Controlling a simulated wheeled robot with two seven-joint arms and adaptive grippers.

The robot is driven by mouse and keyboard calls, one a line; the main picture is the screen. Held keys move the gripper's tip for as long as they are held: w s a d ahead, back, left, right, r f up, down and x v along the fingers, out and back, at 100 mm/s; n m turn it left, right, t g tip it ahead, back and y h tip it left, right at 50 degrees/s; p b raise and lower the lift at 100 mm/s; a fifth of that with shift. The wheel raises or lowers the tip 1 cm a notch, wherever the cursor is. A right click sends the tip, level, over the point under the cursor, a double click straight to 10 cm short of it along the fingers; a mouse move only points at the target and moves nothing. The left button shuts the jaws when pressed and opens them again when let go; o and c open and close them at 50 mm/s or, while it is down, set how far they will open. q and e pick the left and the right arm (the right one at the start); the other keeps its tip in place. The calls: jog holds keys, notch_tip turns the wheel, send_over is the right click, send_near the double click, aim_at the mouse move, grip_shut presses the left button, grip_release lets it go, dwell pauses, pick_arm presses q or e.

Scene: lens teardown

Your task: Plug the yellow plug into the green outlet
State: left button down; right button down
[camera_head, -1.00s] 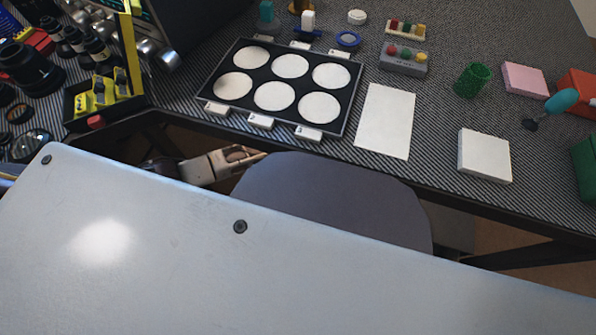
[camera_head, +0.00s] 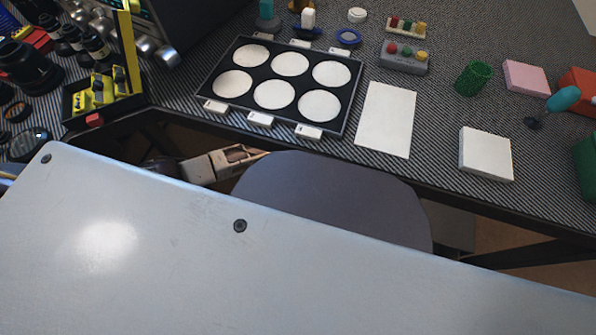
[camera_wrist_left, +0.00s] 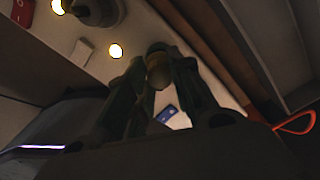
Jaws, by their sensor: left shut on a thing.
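My left gripper (camera_wrist_left: 158,68) is in the middle of the left wrist view, its dark fingers closed around a dull yellowish rounded piece. I take this for the yellow plug (camera_wrist_left: 159,75); most of it is hidden by the fingers. It is held in the air in a dim space. In the head view, part of my left arm shows below the desk edge, with the gripper end not clear. I cannot make out a green outlet in either view. My right gripper is not in view.
In the left wrist view, a red part (camera_wrist_left: 22,12), a round fitting (camera_wrist_left: 95,10), a bright round spot (camera_wrist_left: 116,51) and a blue piece (camera_wrist_left: 166,114) show. An orange loop (camera_wrist_left: 296,123) is at right. A grey chair (camera_head: 330,205) stands by the desk.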

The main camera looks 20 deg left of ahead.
pick_arm(q)
jog(key=shift+f+b, duration=0.3)
jog(key=shift+f, duration=0.5)
dwell(0.9)
jog(key=c, duration=1.2)
grip_release()
jog(key=shift+o, duration=0.2)
jog(key=shift+r, duration=6.05)
jog(key=shift+s, duration=0.1)
